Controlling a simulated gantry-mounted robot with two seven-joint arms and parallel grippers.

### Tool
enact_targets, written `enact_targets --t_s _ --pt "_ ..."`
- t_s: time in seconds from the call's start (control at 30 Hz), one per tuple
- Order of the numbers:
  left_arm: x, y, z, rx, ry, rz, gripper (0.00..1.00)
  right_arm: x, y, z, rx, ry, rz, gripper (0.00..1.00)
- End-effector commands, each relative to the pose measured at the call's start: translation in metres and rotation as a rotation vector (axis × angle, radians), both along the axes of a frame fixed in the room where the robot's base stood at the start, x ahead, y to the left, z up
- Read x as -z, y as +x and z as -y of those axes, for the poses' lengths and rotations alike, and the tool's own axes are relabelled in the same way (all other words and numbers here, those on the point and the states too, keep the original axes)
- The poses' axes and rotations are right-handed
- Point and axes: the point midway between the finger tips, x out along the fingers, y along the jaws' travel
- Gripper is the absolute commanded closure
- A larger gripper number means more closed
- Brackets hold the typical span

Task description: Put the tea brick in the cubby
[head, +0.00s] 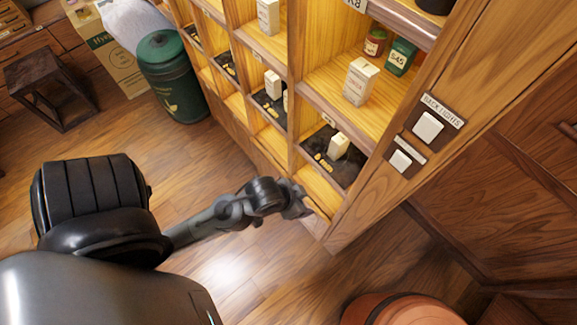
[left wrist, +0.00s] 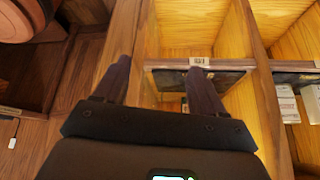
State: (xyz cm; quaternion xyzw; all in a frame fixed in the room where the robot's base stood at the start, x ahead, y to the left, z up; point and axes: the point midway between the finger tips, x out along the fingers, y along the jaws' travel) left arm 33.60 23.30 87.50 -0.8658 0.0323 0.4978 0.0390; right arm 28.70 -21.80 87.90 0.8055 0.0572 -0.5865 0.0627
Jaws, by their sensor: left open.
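The wooden shelf of cubbies (head: 318,88) fills the middle of the head view. No single item is clearly marked as the tea brick. A small cream block (head: 339,146) stands on a dark liner in a lower right cubby, and a similar block (head: 273,84) stands in a cubby further left. My left gripper (head: 303,208) is low at the shelf front, below the cream block's cubby. In the left wrist view the left gripper (left wrist: 161,68) has its fingers apart with nothing between them, before a post and a labelled cubby (left wrist: 199,62). My right gripper is out of view.
A taller white carton (head: 361,82), a red jar (head: 375,42) and a green tin (head: 400,57) stand on the upper right shelf. Switches (head: 428,127) are on the side panel. A green bin (head: 171,78) and a dark stool (head: 50,90) stand left.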

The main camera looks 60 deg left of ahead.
Motion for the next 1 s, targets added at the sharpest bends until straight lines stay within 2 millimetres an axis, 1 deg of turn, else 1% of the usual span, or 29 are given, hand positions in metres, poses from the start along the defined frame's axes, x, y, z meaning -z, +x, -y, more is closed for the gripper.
enact_targets --t_s 0.03,0.1,0.23,0.33,0.67,0.77,0.87,0.97,1.0 --pt "-0.001 -0.013 0.005 0.019 0.007 -0.054 0.3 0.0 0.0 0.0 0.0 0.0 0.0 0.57" --pt "-0.002 -0.028 0.009 0.04 0.015 -0.122 0.3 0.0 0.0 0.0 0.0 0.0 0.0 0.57" --pt "-0.004 -0.045 0.014 0.06 0.024 -0.196 0.3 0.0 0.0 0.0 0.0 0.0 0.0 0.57" --pt "-0.004 -0.05 0.014 0.065 0.027 -0.215 0.3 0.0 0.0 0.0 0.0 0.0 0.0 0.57" --pt "-0.007 -0.049 0.014 0.064 0.026 -0.215 0.3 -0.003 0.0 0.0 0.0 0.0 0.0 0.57" --pt "-0.015 -0.049 0.014 0.064 0.026 -0.215 0.3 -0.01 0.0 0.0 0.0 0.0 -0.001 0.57" --pt "-0.029 -0.049 0.014 0.064 0.027 -0.215 0.3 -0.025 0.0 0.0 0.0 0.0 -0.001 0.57" --pt "-0.051 -0.049 0.014 0.064 0.027 -0.215 0.3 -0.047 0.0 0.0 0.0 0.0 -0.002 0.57" --pt "-0.062 -0.049 0.014 0.064 0.027 -0.215 0.3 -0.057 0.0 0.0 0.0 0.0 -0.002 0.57"
